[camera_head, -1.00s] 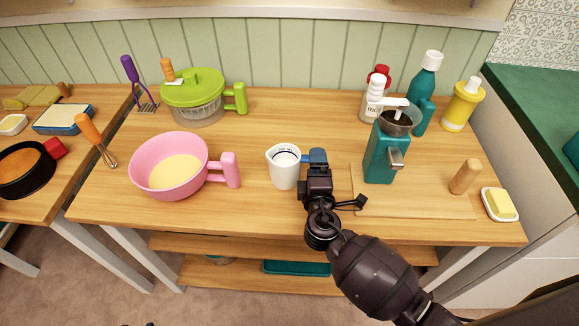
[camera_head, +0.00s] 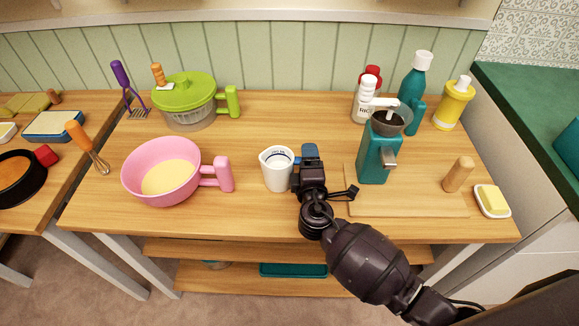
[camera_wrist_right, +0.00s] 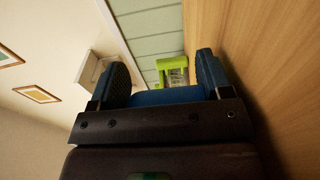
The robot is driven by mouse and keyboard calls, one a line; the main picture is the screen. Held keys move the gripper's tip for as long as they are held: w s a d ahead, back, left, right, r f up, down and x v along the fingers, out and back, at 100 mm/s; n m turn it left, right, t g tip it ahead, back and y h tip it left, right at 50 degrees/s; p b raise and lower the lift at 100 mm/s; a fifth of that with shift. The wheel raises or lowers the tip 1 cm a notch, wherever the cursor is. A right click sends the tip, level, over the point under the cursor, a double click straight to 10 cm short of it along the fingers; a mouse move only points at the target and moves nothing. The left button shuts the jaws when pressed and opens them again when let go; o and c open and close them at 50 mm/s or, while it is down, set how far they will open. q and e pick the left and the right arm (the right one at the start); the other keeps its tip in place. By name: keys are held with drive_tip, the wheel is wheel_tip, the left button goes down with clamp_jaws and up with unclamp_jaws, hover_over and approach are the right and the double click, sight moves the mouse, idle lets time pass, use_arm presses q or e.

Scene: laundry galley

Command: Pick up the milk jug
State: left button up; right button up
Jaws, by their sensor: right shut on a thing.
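The milk jug (camera_head: 276,174) is a small white jug with dark markings near its rim and a blue handle (camera_head: 310,151) on its right side. It looks upright above the middle of the wooden table (camera_head: 255,222). I cannot tell whether its base touches the wood. My right gripper (camera_head: 309,165) is at the handle and shut on it, hiding part of it. In the right wrist view, blue shows between the two dark fingers (camera_wrist_right: 165,82); the jug's white body is not visible there. My left gripper is not in view.
A pink bowl (camera_head: 146,191) with a handle stands left of the jug. A green-lidded spinner (camera_head: 186,94) and several bottles stand behind.

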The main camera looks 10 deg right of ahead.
use_arm(q)
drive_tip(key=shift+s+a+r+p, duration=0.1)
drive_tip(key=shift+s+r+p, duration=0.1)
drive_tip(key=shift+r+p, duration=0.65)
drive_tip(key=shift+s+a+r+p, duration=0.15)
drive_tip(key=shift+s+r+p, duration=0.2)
drive_tip(key=shift+p, duration=0.8)
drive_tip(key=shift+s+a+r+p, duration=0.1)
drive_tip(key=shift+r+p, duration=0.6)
drive_tip(key=shift+p, duration=0.3)
use_arm(e)
wheel_tip(320, 180, up, 20)
